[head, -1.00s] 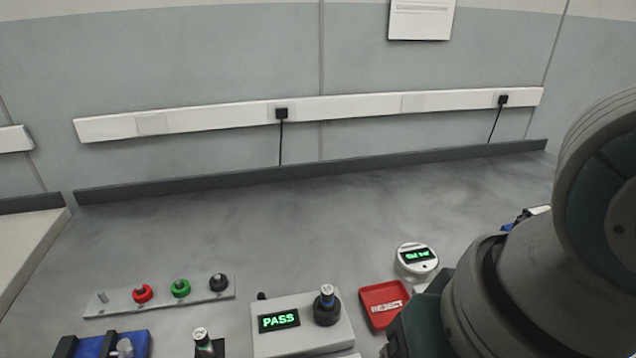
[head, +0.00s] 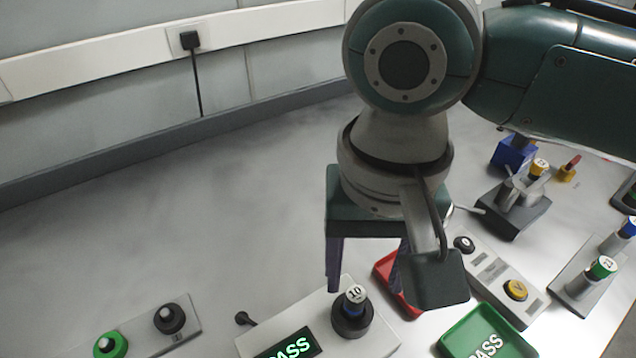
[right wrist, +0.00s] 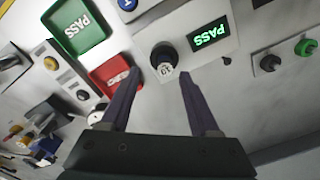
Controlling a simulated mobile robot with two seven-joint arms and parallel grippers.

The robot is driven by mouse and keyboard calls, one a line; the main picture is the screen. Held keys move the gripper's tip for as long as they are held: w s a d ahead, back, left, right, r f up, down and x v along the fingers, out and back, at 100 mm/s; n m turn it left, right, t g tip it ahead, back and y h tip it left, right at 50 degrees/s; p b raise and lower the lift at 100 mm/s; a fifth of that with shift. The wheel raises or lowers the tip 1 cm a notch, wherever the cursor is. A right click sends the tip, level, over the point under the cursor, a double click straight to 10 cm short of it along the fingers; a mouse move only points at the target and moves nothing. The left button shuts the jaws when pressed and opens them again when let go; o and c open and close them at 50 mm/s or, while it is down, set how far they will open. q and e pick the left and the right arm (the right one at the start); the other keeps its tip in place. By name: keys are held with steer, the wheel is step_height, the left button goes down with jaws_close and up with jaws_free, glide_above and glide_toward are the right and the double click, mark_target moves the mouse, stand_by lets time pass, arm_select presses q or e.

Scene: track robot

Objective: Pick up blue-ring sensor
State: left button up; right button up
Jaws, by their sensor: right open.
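A sensor with a white cap marked 10 and a blue ring (head: 354,298) stands upright in the black round socket of a grey tester box (head: 262,338) with a lit PASS screen. My right gripper (head: 368,288) points down, open and empty, close to this sensor. In the right wrist view the sensor (right wrist: 165,66) shows between the two fingertips (right wrist: 160,76), seemingly just beyond them. I cannot tell whether a finger touches it. A second blue-ringed sensor (head: 628,228) stands in a rack at the far right edge. My left gripper is not in view.
A red tray (head: 384,268) lies partly hidden behind my right gripper. A green PASS tray (head: 485,335), a button box (head: 500,285) and a sensor rack (head: 580,290) stand to the right. A strip with green and black knobs (head: 150,335) lies left.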

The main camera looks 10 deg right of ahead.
mark_target(357, 293)
steer(key=f, duration=0.3)
steer(key=f+b, duration=0.1)
steer(key=shift+a+f, duration=0.3)
steer(key=shift+f, duration=0.05)
steer(key=shift+c, duration=0.2)
jaws_close()
